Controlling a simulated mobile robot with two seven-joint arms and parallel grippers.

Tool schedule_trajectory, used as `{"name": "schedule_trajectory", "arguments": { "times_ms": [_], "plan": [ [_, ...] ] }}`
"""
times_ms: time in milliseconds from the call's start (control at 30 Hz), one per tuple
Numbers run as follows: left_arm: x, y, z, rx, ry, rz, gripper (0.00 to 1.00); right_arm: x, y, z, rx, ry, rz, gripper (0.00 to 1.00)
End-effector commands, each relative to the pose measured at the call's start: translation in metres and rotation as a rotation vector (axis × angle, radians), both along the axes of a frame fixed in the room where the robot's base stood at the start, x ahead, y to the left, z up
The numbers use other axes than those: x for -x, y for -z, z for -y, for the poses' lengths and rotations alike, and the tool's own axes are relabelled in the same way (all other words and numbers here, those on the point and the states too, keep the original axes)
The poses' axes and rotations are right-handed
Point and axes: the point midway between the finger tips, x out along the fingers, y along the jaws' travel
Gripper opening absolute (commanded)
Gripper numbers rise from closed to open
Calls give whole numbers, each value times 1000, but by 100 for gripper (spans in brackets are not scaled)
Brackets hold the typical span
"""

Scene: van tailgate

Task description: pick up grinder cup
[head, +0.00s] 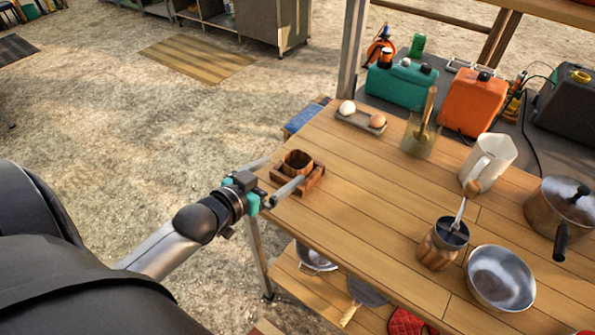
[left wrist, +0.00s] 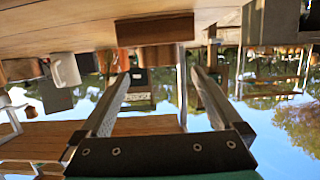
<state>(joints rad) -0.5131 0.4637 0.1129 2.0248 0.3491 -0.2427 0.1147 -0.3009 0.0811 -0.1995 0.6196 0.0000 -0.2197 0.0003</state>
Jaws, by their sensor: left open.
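The grinder cup, seemingly the small round wooden cup (head: 298,161), stands upright in a square wooden tray (head: 314,184) at the near left corner of the wooden table. My left gripper (head: 284,171) comes in from the left at the table edge, its two fingers spread toward the cup and tray. It is open and holds nothing. My right gripper is not in view.
The table (head: 345,190) is bare right of the tray. Behind is a small egg tray (head: 360,118).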

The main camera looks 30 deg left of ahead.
Motion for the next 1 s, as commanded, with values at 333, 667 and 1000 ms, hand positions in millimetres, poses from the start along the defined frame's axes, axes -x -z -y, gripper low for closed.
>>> {"name": "schedule_trajectory", "arguments": {
  "times_ms": [333, 667, 1000],
  "plan": [
    [-23, 8, 2, 1, 0, -1, 100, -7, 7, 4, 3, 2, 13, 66],
    [-57, 21, 6, 0, 0, 1, 100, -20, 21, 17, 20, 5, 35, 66],
    [-71, 24, 7, 0, 0, -2, 100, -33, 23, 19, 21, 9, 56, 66]
  ]
}}
